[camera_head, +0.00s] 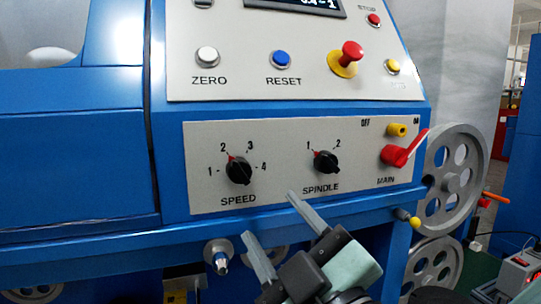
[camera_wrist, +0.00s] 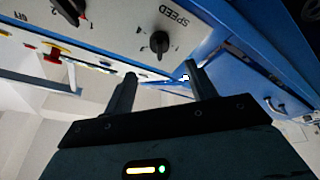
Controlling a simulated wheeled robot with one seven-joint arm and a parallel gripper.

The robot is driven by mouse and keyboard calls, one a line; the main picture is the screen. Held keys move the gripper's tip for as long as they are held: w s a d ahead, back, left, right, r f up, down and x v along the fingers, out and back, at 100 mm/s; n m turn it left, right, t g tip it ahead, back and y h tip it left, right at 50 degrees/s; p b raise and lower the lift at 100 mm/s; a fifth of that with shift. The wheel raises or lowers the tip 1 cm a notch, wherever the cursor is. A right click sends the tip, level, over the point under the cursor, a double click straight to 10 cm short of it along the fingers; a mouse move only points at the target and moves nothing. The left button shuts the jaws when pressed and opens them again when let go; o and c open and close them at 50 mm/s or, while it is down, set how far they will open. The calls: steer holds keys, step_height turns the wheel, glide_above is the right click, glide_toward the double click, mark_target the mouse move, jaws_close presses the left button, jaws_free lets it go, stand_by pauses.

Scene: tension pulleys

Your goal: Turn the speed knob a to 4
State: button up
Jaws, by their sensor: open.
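The speed knob (camera_head: 238,168) is a black rotary knob on the light panel, above the label SPEED. Its red mark points up and left, at the 2; the numbers 1 to 4 run around it, with 4 at the right. In the wrist view the picture is upside down and the speed knob (camera_wrist: 159,43) shows beyond the fingertips. My gripper (camera_head: 270,216) is open and empty, below and right of the speed knob in the head view, apart from it. Its two fingers also show in the wrist view (camera_wrist: 160,71).
The black spindle knob (camera_head: 326,161) sits to the right, with the red main switch (camera_head: 398,154) beyond it. Above are a white zero button (camera_head: 207,54), a blue reset button (camera_head: 282,58) and a red stop knob (camera_head: 348,52). A metal fitting (camera_head: 219,253) sticks out below the panel.

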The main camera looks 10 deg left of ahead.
mark_target(244, 180)
steer(key=p+x, duration=0.4)
steer(key=x, duration=0.6)
steer(key=shift+w+a, duration=0.1)
steer(key=shift+w, duration=0.15)
steer(key=c, duration=1)
